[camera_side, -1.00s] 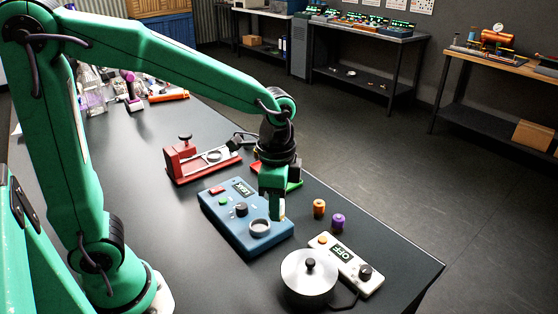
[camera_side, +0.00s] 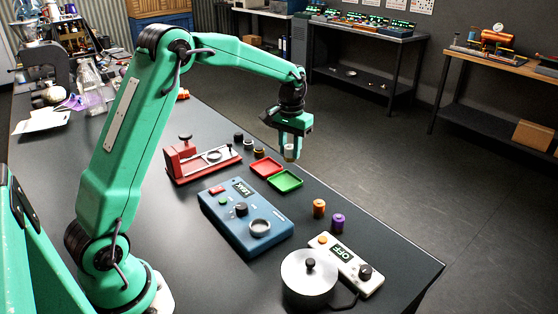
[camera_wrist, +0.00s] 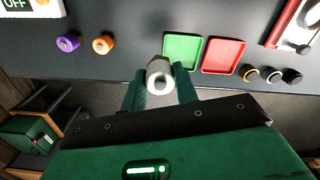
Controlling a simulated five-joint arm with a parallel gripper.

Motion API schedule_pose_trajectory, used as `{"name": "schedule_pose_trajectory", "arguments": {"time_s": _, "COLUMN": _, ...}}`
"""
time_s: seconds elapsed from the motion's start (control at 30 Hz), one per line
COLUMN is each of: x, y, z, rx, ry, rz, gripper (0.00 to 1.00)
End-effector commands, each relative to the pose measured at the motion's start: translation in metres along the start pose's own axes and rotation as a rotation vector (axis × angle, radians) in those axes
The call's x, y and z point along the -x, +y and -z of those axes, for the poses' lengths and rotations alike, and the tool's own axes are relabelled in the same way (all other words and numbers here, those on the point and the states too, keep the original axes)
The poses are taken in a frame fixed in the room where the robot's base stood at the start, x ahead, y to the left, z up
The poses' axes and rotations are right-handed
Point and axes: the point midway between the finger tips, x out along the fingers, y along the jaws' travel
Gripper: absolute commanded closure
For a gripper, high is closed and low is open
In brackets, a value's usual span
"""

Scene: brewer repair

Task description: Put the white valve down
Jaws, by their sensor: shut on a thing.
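The white valve (camera_wrist: 159,72) is a small pale cylinder with a dark hole in its end, held between the fingers of my gripper (camera_wrist: 160,85). In the side view my gripper (camera_side: 290,150) is raised above and a little beyond the trays, with the valve (camera_side: 290,153) between its fingertips. The green tray (camera_side: 286,181) and the red tray (camera_side: 268,167) lie side by side on the table and look empty. In the wrist view the green tray (camera_wrist: 183,36) is just ahead of the valve, and the red tray (camera_wrist: 224,40) is right of it.
A blue LEAK tester (camera_side: 247,228), a red press (camera_side: 200,160), a silver pot (camera_side: 308,278) and a white OFF unit (camera_side: 345,265) stand on the table. Orange (camera_side: 319,208) and purple (camera_side: 338,221) valves stand near the right edge. Several dark-and-ringed valves (camera_side: 249,145) stand behind the trays.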

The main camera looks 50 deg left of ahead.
Motion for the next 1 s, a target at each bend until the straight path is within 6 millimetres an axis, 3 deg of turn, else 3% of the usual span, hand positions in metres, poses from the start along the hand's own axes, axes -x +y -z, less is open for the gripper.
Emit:
{"name": "schedule_pose_trajectory", "arguments": {"time_s": 0.2, "x": -0.009, "y": -0.025, "z": 0.020, "rx": 0.123, "ry": 0.001, "rz": 0.000, "gripper": 1.00}}
{"name": "schedule_pose_trajectory", "arguments": {"time_s": 0.67, "x": -0.017, "y": -0.039, "z": 0.028, "rx": 0.149, "ry": 0.000, "rz": 0.000, "gripper": 1.00}}
{"name": "schedule_pose_trajectory", "arguments": {"time_s": 1.0, "x": -0.048, "y": -0.085, "z": 0.048, "rx": 0.150, "ry": 0.000, "rz": 0.000, "gripper": 1.00}}
